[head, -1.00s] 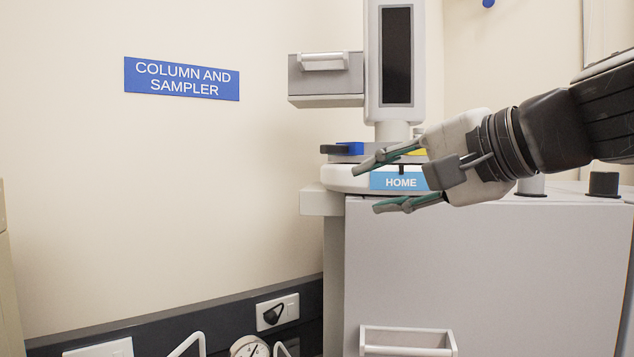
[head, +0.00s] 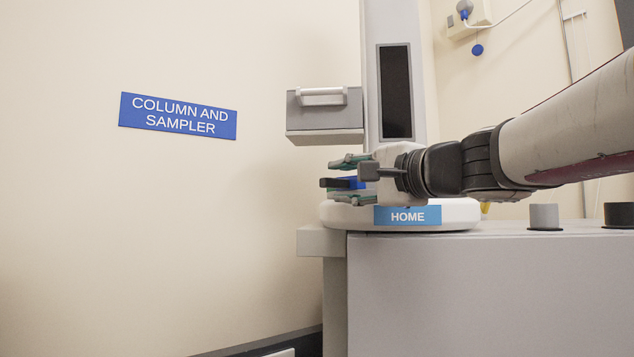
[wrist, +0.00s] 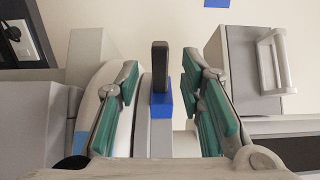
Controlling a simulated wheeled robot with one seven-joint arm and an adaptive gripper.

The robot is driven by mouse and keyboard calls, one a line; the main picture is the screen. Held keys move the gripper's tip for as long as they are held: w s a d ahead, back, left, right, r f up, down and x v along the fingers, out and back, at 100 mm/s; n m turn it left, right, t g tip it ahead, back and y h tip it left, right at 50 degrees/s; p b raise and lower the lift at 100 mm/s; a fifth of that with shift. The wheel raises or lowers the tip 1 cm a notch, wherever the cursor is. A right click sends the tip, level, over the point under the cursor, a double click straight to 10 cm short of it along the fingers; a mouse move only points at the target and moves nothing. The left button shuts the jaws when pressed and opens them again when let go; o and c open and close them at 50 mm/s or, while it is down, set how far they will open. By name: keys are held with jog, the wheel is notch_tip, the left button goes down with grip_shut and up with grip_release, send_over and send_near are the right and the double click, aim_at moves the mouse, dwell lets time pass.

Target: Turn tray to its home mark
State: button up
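The tray is a thin grey disc, mostly hidden behind my gripper in the head view; its grey edge (wrist: 160,138) shows in the wrist view. A blue block (wrist: 161,105) with a black upright tab (wrist: 160,62) sits at its rim; the block (head: 347,183) and tab (head: 331,183) also show in the head view. The white round base (head: 350,215) beneath carries the blue HOME label (head: 407,216). My gripper (head: 335,180) is open, its green-padded fingers on either side of the block and tab, with visible gaps in the wrist view (wrist: 160,72).
A grey tower with a dark panel (head: 395,92) rises behind the tray. A grey box with a handle (head: 325,112) juts out above my gripper. Two short caps, light (head: 543,216) and dark (head: 619,214), stand on the cabinet top at right.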

aim_at(335, 182)
jog(key=shift+x, duration=2.35)
grip_shut()
